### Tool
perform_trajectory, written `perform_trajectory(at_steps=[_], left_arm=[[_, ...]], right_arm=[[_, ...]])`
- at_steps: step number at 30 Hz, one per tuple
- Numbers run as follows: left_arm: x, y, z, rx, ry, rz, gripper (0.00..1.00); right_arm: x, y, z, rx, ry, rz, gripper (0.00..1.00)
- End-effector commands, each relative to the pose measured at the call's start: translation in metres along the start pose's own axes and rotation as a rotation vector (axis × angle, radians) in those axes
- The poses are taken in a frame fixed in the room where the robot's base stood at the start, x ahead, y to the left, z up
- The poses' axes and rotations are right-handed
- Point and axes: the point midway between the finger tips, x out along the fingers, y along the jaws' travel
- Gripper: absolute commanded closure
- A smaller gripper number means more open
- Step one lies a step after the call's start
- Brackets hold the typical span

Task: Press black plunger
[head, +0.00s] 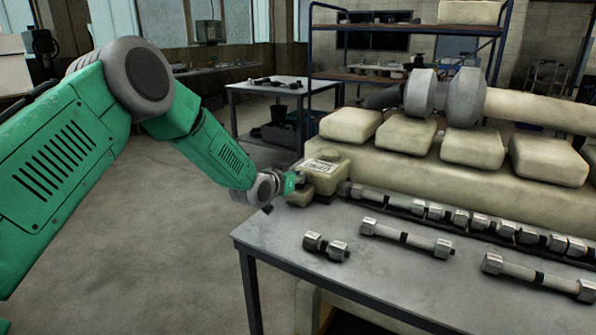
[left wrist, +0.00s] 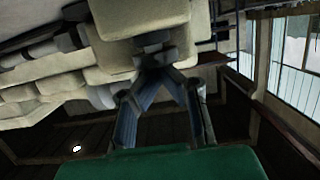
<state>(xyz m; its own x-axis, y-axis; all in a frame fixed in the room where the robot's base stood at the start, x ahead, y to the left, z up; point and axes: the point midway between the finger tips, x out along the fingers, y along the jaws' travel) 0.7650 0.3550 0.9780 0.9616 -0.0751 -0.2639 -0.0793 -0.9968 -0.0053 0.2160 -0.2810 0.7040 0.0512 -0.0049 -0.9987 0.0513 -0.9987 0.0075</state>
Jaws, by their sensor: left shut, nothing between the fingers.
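My left gripper (head: 300,181) comes in from the left and is at the near left side of a cream block with a white label (head: 323,167), at the table's left end. Its fingers are shut with nothing between them. In the left wrist view the fingers (left wrist: 165,70) converge close to a grey part below a large cream block (left wrist: 140,16). I cannot tell whether they touch it. I cannot make out a black plunger clearly; the gripper may hide it. My right gripper is not in view.
The grey table (head: 290,238) bears a long cream engine body (head: 470,178), a row of metal parts (head: 450,215), and loose bolt-like parts (head: 405,238). A second table (head: 270,88) and a blue-framed shelf (head: 410,26) stand behind. The floor on the left is clear.

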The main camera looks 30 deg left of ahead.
Motion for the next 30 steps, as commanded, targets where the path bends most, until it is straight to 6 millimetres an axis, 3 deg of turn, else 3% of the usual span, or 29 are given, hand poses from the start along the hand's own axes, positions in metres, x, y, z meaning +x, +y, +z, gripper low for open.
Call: perform_trajectory(at_steps=[1, 5, 12, 21, 30], left_arm=[[-0.001, 0.001, 0.007, 0.000, -0.015, 0.002, 1.00], [-0.002, 0.002, 0.001, 0.000, -0.015, 0.002, 1.00], [-0.010, 0.005, -0.045, 0.000, -0.003, 0.001, 1.00], [-0.073, 0.005, -0.040, 0.000, -0.002, 0.000, 1.00], [-0.104, 0.005, -0.040, 0.000, -0.001, 0.000, 1.00]], right_arm=[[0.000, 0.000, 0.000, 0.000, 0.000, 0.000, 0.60], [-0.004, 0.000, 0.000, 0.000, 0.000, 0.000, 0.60], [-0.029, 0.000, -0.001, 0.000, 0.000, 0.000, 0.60], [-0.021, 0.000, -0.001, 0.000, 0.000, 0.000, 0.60], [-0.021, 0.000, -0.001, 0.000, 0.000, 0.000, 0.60]])
